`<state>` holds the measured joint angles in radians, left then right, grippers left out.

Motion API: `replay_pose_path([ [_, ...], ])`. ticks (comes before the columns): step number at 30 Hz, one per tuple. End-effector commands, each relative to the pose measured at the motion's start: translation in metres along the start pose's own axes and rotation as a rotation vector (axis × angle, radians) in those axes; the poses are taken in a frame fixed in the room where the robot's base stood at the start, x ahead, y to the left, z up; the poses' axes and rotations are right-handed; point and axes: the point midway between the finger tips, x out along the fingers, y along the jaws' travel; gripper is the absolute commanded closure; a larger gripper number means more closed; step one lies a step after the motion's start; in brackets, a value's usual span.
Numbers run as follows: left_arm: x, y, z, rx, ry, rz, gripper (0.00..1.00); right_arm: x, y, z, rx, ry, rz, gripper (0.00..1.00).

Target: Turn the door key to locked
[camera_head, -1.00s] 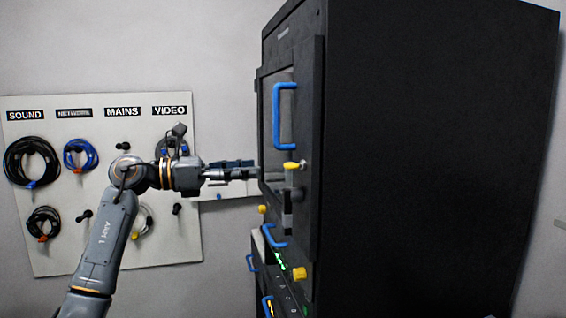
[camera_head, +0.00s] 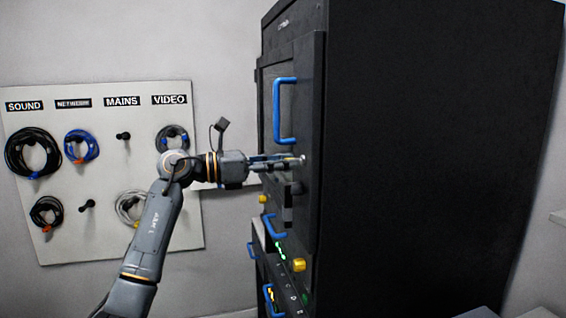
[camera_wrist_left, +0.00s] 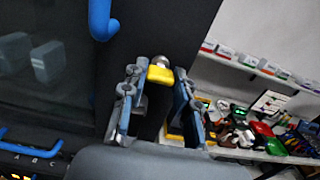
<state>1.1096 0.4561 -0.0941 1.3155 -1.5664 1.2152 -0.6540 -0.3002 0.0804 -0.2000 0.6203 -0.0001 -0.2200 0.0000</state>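The door key is a yellow bow on a silver lock cylinder, set in the black cabinet door (camera_head: 312,110). In the left wrist view the key (camera_wrist_left: 161,75) sits between the fingertips of my left gripper (camera_wrist_left: 158,82). The fingers stand apart on both sides of it; I cannot tell whether they touch it. In the head view my left gripper (camera_head: 288,162) reaches the door at key height and hides the yellow bow. Only a silver bit shows at its tip. My right gripper is not in view.
A blue door handle (camera_head: 285,110) is above the key, and a dark latch block (camera_head: 293,205) is below. A pegboard (camera_head: 110,240) with coiled cables hangs at the left. The left wrist view shows a shelf (camera_wrist_left: 245,68) and many small items at the right.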

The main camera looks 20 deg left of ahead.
Motion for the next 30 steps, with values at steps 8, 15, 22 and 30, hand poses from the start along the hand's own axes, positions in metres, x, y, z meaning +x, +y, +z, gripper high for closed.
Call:
replay_pose_path([
  [8, 0.0, 0.001, 0.0, -0.004, 0.0, 0.002, 1.0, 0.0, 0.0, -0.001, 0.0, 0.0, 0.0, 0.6],
  [15, -0.001, 0.001, 0.001, -0.067, 0.001, 0.004, 1.0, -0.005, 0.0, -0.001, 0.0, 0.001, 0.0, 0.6],
  [22, -0.001, 0.001, 0.002, -0.227, 0.002, 0.004, 1.0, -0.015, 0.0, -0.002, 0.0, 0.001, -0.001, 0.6],
  [30, -0.001, 0.001, 0.003, -0.481, 0.001, 0.004, 1.0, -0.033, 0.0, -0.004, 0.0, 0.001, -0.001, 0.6],
])
